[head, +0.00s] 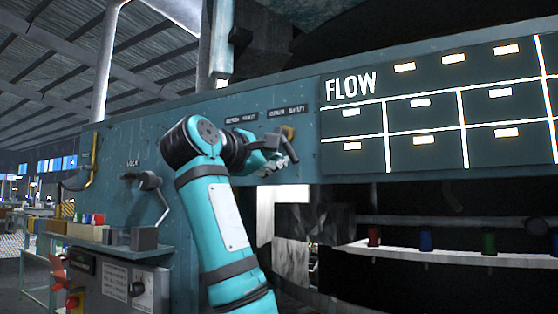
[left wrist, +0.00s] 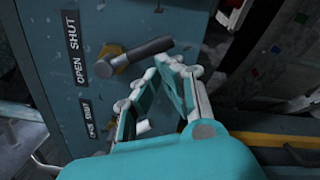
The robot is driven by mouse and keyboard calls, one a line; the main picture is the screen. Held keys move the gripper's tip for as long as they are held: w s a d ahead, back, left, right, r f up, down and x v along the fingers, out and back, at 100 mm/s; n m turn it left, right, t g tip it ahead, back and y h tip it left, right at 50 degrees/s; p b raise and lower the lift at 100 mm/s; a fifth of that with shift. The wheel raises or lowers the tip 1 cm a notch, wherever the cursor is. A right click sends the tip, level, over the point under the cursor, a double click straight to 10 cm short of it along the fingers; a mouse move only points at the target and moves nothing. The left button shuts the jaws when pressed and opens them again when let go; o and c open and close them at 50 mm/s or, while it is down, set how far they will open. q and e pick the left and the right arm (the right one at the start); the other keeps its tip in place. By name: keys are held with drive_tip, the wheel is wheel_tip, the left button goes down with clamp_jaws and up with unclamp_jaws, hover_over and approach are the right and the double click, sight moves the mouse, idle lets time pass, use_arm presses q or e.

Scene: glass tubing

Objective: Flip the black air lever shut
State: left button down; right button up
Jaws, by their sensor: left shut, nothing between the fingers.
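A dark lever handle (left wrist: 148,53) on a brass-coloured pivot (left wrist: 108,58) sticks out from the teal panel in the left wrist view. It points right and slightly up in that picture, beside an OPEN SHUT label (left wrist: 74,50). In the head view its brass pivot (head: 289,132) shows just by my left gripper (head: 284,157). My left gripper is shut and empty, and in the left wrist view its fingertips (left wrist: 169,66) meet close to the handle's free end. I cannot tell whether they touch. My right gripper is not in view.
A second OPEN SHUT label (left wrist: 91,118) sits lower in the left wrist view; what is beside it is partly behind my gripper. The FLOW board (head: 350,110) stands right of my gripper. A crank handle (head: 150,182) sticks out at the left of the panel.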

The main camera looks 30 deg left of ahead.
use_arm(q)
drive_tip(key=shift+s+d, duration=0.15)
drive_tip(key=shift+d, duration=0.5)
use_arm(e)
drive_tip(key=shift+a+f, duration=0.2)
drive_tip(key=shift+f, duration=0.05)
